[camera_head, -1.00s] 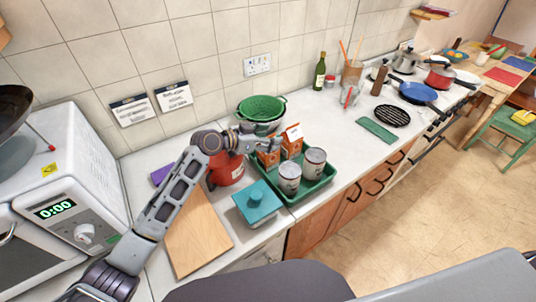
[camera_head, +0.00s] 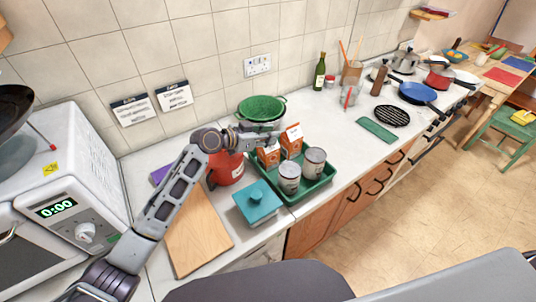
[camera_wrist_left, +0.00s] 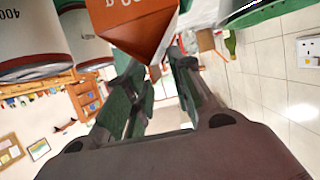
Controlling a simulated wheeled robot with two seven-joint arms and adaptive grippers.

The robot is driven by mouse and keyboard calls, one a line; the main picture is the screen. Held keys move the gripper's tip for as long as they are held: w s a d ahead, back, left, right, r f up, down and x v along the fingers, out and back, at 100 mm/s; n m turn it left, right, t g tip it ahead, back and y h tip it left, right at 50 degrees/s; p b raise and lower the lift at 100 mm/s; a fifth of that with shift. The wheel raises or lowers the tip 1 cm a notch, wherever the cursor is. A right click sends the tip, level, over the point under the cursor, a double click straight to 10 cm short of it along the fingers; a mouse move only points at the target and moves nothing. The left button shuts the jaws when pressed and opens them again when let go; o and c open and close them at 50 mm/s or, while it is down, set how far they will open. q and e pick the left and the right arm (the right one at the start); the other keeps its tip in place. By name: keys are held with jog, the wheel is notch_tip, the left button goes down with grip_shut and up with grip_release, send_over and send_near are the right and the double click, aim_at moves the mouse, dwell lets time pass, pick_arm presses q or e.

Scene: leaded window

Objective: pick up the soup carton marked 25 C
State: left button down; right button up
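Two orange-and-white cartons stand in a green tray (camera_head: 297,197): a front-left carton (camera_head: 268,156) and a back carton (camera_head: 291,143). I cannot read 25 C on either. My left gripper (camera_head: 268,138) is just above and beside the front-left carton, partly overlapping the view of it. In the left wrist view, the gripper fingers (camera_wrist_left: 158,88) are spread apart with nothing clamped between them. An orange carton (camera_wrist_left: 132,28) shows close beyond them, its tip between the fingers in the picture, with part of a weight marking. My right gripper is not in view.
Two cans, one at the front (camera_head: 289,178) and one to its right (camera_head: 314,162), share the tray. A green colander (camera_head: 262,108) is behind, a red container (camera_head: 228,172) lies left, and a teal lidded dish (camera_head: 257,204) is in front.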

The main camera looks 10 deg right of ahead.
pick_arm(q)
jog(key=shift+s+f, duration=0.15)
jog(key=shift+f, duration=0.55)
jog(key=r, duration=0.3)
jog(key=r+b, duration=0.1)
jog(key=r, duration=0.6)
jog(key=shift+w+r, duration=0.25)
jog(key=shift+r, duration=0.2)
